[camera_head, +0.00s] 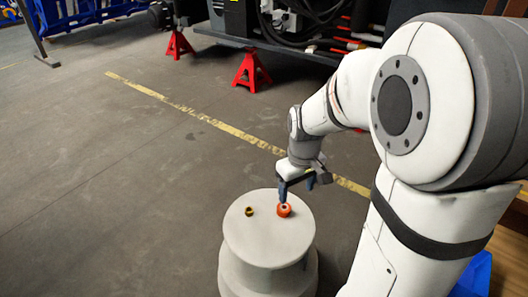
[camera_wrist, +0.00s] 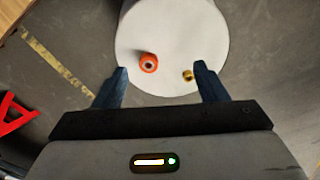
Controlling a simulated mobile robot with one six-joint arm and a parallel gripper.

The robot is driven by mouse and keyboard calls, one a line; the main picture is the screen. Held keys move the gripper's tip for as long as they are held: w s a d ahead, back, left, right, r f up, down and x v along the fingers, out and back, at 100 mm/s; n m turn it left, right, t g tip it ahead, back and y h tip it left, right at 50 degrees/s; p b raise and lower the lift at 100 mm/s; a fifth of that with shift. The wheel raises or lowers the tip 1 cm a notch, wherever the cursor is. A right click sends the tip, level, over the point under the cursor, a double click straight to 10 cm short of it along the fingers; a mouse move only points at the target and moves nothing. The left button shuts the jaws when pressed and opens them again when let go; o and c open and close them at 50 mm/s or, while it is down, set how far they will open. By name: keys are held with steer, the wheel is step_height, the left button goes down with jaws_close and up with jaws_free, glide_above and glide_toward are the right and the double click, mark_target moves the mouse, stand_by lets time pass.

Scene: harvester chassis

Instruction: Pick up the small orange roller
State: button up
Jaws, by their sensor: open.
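The small orange roller (camera_head: 284,211) stands on the right part of the round white pedestal top (camera_head: 258,247) in the head view. In the wrist view the roller (camera_wrist: 148,63) lies ahead of and between the two dark fingertips, nearer the left one. My gripper (camera_head: 296,191) is at the pedestal's far right edge in the head view, just above and behind the roller. In the wrist view my gripper (camera_wrist: 160,75) is open, with nothing between its fingers. Whether a fingertip touches the roller is unclear.
A small brass-coloured ring (camera_head: 249,211) sits left of the roller on the same pedestal; in the wrist view it (camera_wrist: 188,75) is close to the right finger. Red jack stands (camera_head: 251,72) and machinery are at the back. The floor left of the pedestal is clear.

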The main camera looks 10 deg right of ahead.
steer(key=w+f+n+b, duration=0.1)
steer(key=w+f+n, duration=0.3)
steer(key=w+f, duration=0.55)
steer(key=b, duration=0.1)
glide_above(284, 211)
steer(key=w, duration=0.1)
steer(key=shift+g, duration=0.3)
steer(key=f, duration=0.5)
steer(key=shift+w+d+f, duration=0.1)
steer(key=shift+w+f, duration=0.1)
steer(key=shift+f, duration=0.15)
step_height(284, 211, down, 5)
steer(key=b, duration=0.3)
steer(key=shift+w+d, duration=0.1)
steer(key=shift+w, duration=0.05)
steer(key=c, duration=1.1)
